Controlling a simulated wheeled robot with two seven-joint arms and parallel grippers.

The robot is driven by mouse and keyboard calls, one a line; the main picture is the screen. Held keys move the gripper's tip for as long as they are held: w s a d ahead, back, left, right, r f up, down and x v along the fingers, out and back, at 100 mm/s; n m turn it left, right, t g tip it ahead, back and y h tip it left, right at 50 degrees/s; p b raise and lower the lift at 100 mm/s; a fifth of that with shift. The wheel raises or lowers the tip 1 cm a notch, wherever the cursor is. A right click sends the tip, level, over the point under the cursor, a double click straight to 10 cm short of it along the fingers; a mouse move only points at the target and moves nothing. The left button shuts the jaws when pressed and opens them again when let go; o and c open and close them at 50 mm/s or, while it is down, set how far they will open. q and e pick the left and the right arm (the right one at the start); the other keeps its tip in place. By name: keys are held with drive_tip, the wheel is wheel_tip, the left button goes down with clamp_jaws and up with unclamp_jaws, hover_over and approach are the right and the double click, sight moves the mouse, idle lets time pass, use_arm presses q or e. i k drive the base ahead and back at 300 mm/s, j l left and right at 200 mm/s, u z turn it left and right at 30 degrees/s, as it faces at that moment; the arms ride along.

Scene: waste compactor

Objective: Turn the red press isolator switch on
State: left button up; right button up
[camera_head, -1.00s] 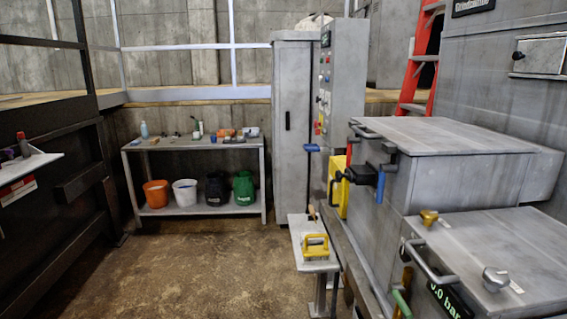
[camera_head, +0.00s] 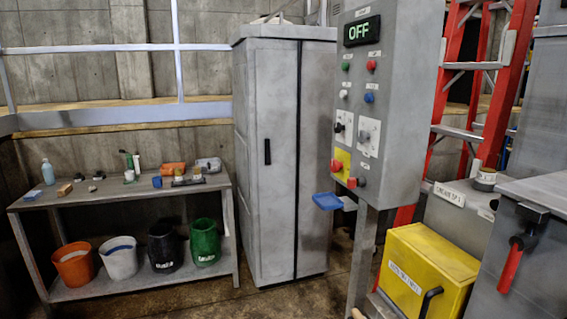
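A grey control panel (camera_head: 400,110) on a post stands right of centre, with a display (camera_head: 362,31) reading OFF in green. Low on its face is a yellow plate (camera_head: 343,158) with a red knob (camera_head: 336,165) on it, which looks like the isolator switch. Its labels are too small to read, and I cannot tell its exact turn position. Another small red part (camera_head: 351,183) is just below it, beside a dark round knob (camera_head: 361,182). Higher up are two rotary switches on white plates and several coloured buttons. Neither of my grippers is in view.
A tall grey cabinet (camera_head: 270,160) stands behind and left of the panel. A blue tray (camera_head: 328,201) juts out below the panel. A yellow box (camera_head: 430,262) and a red-handled lever (camera_head: 510,268) are at the right. A workbench (camera_head: 130,190) with buckets is at the left.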

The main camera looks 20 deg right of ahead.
sight(334, 165)
drive_tip(key=i+z, duration=0.2)
drive_tip(key=i, duration=0.6)
drive_tip(key=i+j+z, duration=0.2)
drive_tip(key=i, duration=0.6)
